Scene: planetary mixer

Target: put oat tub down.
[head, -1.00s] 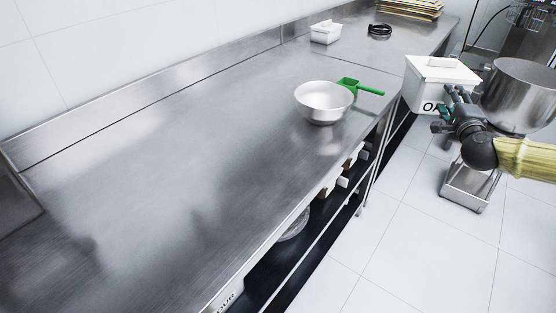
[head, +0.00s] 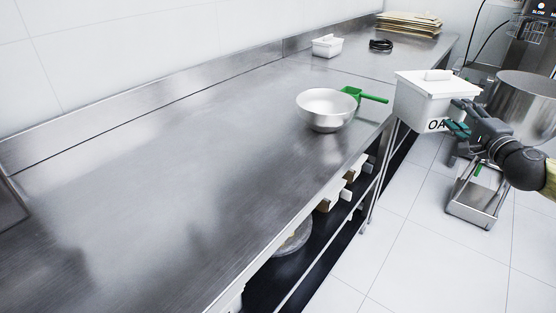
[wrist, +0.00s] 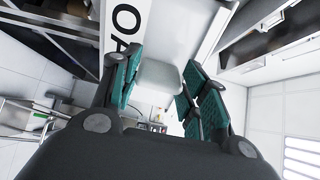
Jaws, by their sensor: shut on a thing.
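The oat tub (head: 424,103) is a white box with a lid and dark letters "OA" on its front; the rest of the label is hidden by my gripper. It is held up off the worktop, just beyond the right edge of the steel worktop (head: 190,160). My gripper (head: 461,118) is shut on the tub from its right side. In the wrist view the teal finger pads (wrist: 160,90) sit on both sides of a white part of the tub (wrist: 190,30), and the letters show at the upper left.
A steel bowl (head: 326,112) and a green scoop (head: 366,96) lie near the worktop's right edge. A small white tub (head: 327,46), a black coil (head: 381,45) and stacked trays (head: 409,24) are farther back. The mixer bowl (head: 522,98) stands at right. The near worktop is clear.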

